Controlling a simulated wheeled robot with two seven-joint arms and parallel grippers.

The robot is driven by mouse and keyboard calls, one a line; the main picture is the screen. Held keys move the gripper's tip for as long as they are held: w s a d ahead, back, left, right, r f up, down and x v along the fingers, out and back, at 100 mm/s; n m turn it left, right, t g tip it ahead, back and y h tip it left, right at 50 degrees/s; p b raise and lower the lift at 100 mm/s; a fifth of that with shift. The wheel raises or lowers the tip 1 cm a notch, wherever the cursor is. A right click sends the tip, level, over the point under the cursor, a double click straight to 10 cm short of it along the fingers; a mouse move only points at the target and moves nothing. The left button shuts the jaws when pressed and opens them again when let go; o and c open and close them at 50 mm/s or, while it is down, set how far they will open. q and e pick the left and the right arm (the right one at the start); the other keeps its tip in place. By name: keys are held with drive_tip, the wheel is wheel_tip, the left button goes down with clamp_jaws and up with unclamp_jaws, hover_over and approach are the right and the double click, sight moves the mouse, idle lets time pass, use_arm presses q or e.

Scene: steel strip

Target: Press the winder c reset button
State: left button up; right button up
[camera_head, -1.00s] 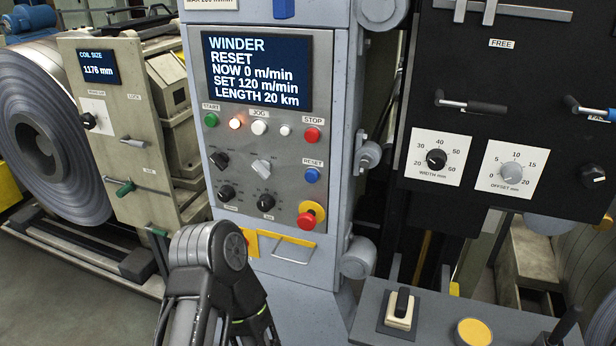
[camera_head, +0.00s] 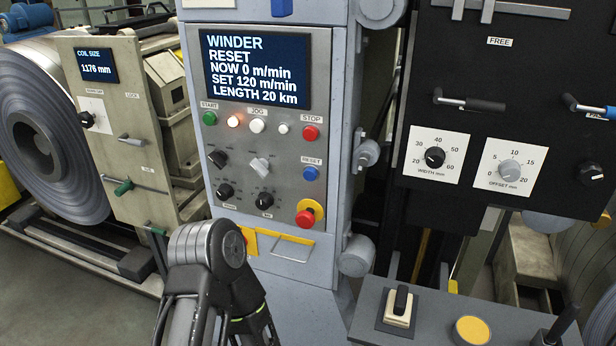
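The winder panel (camera_head: 285,150) stands upright in the middle of the head view. Its blue reset button (camera_head: 310,173) sits on the panel's right side, under the RESET label and below the red stop button (camera_head: 310,133). The panel's screen (camera_head: 255,70) reads WINDER, RESET, NOW 0 m/min, SET 120 m/min, LENGTH 20 km. A dark arm link of mine shows at the bottom, left of centre, below the panel. Neither gripper's fingers are in view, and nothing is seen touching the reset button.
A red emergency stop (camera_head: 306,217) on a yellow base sits below the reset button. A green start button (camera_head: 210,118) is at upper left. A black panel with dials (camera_head: 480,110) stands to the right. A grey console (camera_head: 455,318) with a yellow button is at lower right.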

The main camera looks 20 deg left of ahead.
use_arm(q)
clamp_jaws()
idle(0.8)
